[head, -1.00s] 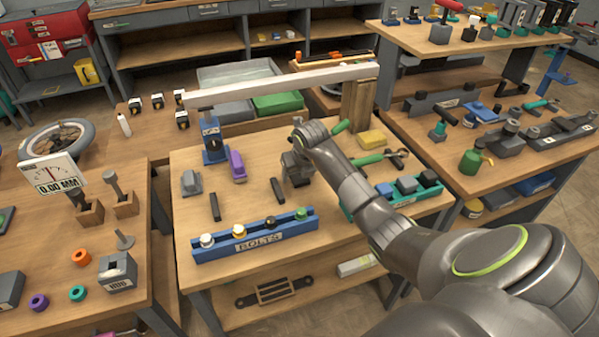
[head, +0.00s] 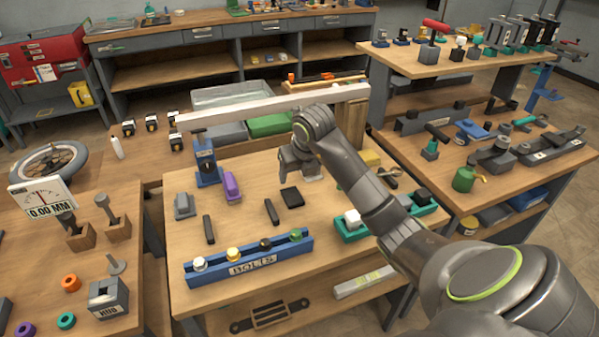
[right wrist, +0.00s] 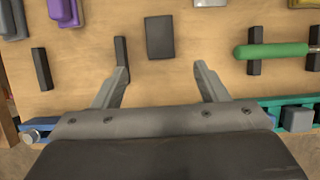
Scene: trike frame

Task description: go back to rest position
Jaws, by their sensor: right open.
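My right gripper (head: 300,172) is above the middle of the workbench (head: 245,212), in front of the long pale beam. It also shows in the right wrist view (right wrist: 162,70), where its two fingers are spread wide with nothing between them. A flat dark block (head: 292,197) lies on the bench below the gripper, apart from it. It also shows in the right wrist view (right wrist: 160,37) beyond the fingertips. My left gripper is in neither view.
A blue bolt rail (head: 250,260) lies along the bench front. A pale beam (head: 270,107) spans the back above a blue stand (head: 206,158). A purple part (head: 231,185) and dark bars lie left. A teal tray (head: 420,211) is partly behind my arm.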

